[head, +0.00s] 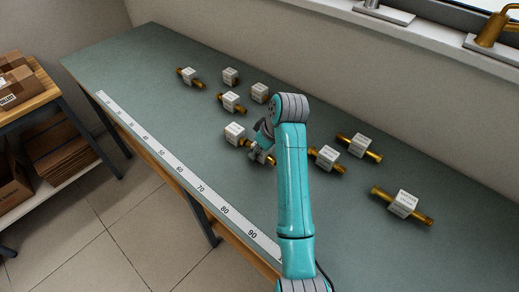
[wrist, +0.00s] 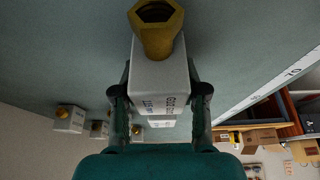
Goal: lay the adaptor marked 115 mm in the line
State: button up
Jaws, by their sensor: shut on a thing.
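My gripper (head: 261,146) is low over the middle of the bench in the head view. In the wrist view its two fingers (wrist: 160,92) are shut on the sides of a white-labelled block with a brass hex end (wrist: 157,28). In the head view this held adaptor (head: 263,158) is partly hidden by my gripper and arm. Another white-block adaptor (head: 235,131) is close to its left. Whether the two touch I cannot tell. Other brass adaptors with white blocks lie to the right (head: 327,157), (head: 359,146), (head: 403,203).
More white-block pieces lie at the bench's far end (head: 190,76), (head: 231,101), (head: 259,92). A numbered white rule (head: 170,163) runs along the front edge of the green bench (head: 150,60). Bare bench lies between rule and pieces. A shelf with boxes (head: 20,100) stands left.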

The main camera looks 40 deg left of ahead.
jog(key=shift+f, duration=0.2)
jog(key=o, duration=1.2)
jog(key=shift+f, duration=0.15)
jog(key=shift+o, duration=0.2)
